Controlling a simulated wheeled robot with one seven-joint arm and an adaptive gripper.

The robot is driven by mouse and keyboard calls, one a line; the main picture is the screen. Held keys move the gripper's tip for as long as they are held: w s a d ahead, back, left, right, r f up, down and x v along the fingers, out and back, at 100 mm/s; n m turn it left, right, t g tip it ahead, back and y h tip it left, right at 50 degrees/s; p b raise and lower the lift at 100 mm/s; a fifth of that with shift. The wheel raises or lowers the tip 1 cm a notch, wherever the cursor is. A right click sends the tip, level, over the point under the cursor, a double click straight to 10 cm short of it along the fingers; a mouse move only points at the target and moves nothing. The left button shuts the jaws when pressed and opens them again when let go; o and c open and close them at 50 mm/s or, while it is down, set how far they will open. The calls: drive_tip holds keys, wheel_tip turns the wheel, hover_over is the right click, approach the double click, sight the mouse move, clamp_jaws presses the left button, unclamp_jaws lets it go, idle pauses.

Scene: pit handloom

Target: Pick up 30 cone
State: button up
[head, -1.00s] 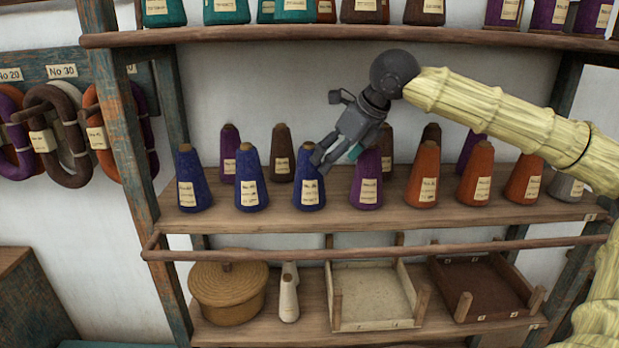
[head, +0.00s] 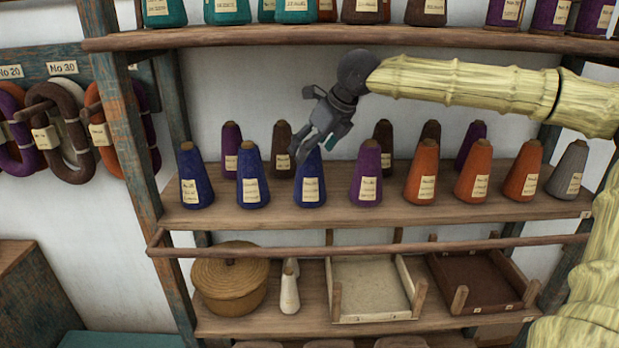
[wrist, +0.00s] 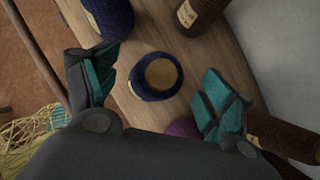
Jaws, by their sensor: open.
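Several thread cones with small labels stand upright on the middle shelf (head: 400,213); I cannot read their numbers for certain. The front row has three blue cones, the third (head: 310,188) directly below my gripper (head: 311,150), then a purple cone (head: 366,188), orange cones (head: 422,172) and a grey cone (head: 568,170). In the wrist view my gripper (wrist: 158,90) is open, its teal-padded fingers on either side of a blue cone (wrist: 148,92) seen from above with its tan top. I cannot tell whether either finger touches it.
Brown cones (head: 282,150) and purple cones (head: 231,150) stand close behind. The upper shelf (head: 350,35) carries more cones above my arm. A rail (head: 400,246) runs in front, with a lidded basket (head: 230,285) and trays below. Yarn hanks (head: 66,140) hang at left.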

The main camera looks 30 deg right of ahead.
drive_tip(key=shift+p+x, duration=1.15)
drive_tip(key=shift+x, duration=1.45)
drive_tip(key=shift+w+r, duration=0.1)
drive_tip(key=c, duration=1.6)
